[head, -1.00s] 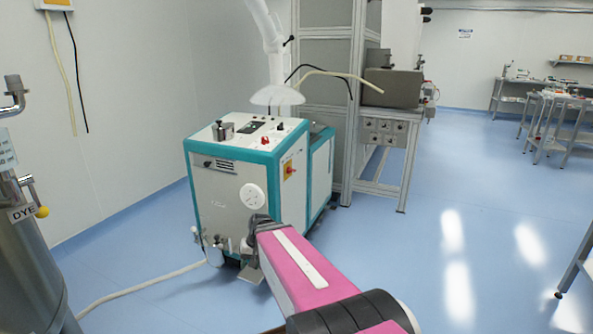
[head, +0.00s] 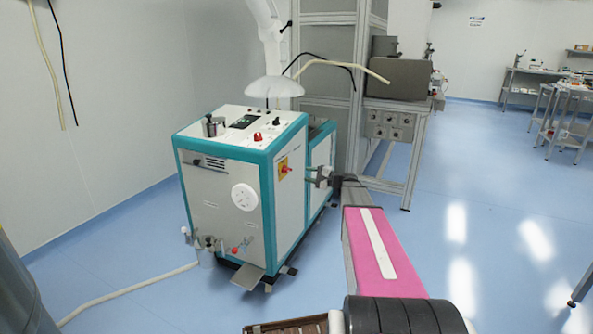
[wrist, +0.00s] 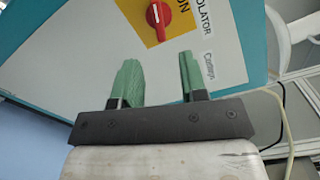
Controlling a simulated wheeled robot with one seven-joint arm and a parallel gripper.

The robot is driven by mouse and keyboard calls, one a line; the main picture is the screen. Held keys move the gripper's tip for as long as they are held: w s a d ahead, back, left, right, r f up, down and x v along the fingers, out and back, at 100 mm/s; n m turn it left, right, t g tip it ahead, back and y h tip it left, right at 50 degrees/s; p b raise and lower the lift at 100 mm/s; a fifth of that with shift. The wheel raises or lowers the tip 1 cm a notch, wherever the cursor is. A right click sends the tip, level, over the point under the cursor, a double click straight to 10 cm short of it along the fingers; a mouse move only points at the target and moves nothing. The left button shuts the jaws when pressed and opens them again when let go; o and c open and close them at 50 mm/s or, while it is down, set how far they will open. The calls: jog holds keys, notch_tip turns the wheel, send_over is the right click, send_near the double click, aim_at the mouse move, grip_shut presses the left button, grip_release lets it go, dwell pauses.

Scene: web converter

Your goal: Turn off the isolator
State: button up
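The isolator, a red rotary knob (wrist: 158,14) on a yellow plate (wrist: 153,36), is on the side panel of the white and teal machine (head: 222,215). In the head view the isolator knob (head: 286,169) shows on the machine's right side. My gripper (wrist: 159,62) is open and empty, its two green fingers apart and pointing toward the knob. The knob lies just beyond the fingertips and between their lines, with no contact visible. In the head view my gripper (head: 312,176) is beside the isolator.
Another red knob (head: 258,137) sits on the machine's top. A metal frame with a control box (head: 390,126) stands behind. A pale hose (head: 130,290) lies on the floor at left. A steel tank (head: 30,290) is at lower left.

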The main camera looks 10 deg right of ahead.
aim_at(290, 170)
jog(key=x, duration=1)
jog(key=shift+w+a, duration=0.1)
jog(key=shift+a, duration=0.15)
grip_shut()
